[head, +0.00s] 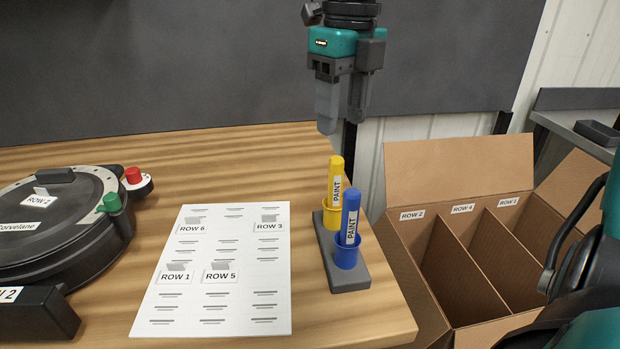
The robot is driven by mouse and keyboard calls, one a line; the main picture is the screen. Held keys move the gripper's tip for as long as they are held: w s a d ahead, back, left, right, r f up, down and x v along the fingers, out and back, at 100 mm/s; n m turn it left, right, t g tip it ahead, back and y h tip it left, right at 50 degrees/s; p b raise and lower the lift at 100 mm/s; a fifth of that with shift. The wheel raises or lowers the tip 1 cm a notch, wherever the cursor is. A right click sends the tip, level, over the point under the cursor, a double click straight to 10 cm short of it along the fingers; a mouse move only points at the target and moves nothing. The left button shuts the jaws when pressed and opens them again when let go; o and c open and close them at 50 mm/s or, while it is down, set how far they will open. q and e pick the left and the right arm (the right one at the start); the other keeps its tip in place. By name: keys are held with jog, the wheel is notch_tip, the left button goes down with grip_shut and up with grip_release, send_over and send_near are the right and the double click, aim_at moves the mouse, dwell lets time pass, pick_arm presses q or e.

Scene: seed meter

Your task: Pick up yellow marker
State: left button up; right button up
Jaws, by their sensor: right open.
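The yellow marker (335,180) stands upright in a yellow cup on a dark grey holder (349,283) near the table's right edge. The blue marker (350,214), labelled PAINT, stands in a blue cup just in front of it and slightly overlaps it. My right gripper (341,122) points down above and behind the yellow marker, apart from it. It is open and empty, its two fingers seen close together from this angle. My left gripper is not in view.
A white sheet (275,310) with small row tags lies left of the holder. A round black seed meter (60,215) with red and green knobs is at the left. A divided cardboard box (405,241) stands right of the table. Bare wood lies behind the sheet.

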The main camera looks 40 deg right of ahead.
aim_at(336, 182)
jog(key=shift+w+f, duration=0.1)
jog(key=shift+f, duration=0.05)
jog(key=f, duration=0.3)
jog(key=f+b, duration=0.1)
jog(key=f, duration=0.2)
jog(key=shift+s+f, duration=0.2)
jog(key=shift+f, duration=0.1)
jog(key=f, duration=0.5)
jog(key=shift+w+a+f+b, duration=0.1)
jog(key=shift+w+f+b, duration=0.2)
jog(key=shift+b, duration=0.1)
grip_shut()
